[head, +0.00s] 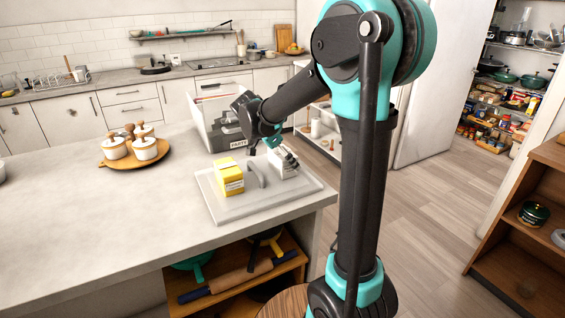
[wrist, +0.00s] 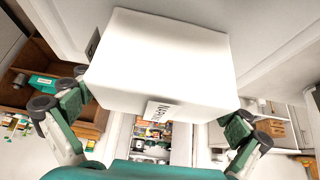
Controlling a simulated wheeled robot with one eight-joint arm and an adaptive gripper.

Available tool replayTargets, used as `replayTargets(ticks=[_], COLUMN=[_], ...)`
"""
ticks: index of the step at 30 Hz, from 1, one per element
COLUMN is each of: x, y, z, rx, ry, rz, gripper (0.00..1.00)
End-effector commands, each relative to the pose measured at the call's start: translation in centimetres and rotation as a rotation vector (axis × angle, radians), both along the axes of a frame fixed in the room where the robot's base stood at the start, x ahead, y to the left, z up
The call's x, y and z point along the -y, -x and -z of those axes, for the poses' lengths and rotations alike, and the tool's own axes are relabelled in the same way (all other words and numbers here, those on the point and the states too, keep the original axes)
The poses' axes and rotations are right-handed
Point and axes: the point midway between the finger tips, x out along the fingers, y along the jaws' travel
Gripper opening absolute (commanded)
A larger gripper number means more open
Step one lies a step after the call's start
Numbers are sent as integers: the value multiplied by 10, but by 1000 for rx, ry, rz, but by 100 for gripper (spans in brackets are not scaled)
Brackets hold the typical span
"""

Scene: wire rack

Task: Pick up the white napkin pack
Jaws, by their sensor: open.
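The white napkin pack (head: 284,168) sits on the pale grey tray (head: 240,208) near the counter's end, partly covered by my gripper in the head view. My gripper (head: 284,156) is open at the pack. In the wrist view the pack (wrist: 165,62) is a large plain white block with a small printed label on its near edge. My open fingers (wrist: 158,112) show on the left and right of it. I cannot tell whether either finger touches it.
A yellow box (head: 229,177) stands on the same tray, left of the pack, with a grey handle (head: 257,174) between them. A round wooden tray (head: 112,163) with several white jars is further left. The counter's front left is clear.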

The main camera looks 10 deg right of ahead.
Motion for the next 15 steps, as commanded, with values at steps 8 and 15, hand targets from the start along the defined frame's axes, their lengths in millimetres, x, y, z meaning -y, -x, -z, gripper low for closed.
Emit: replayTargets(ticks=[8,15], x=[2,1], y=[0,0], z=[2,2], rx=[0,0], ry=[0,0], rz=[0,0], gripper=[99,69])
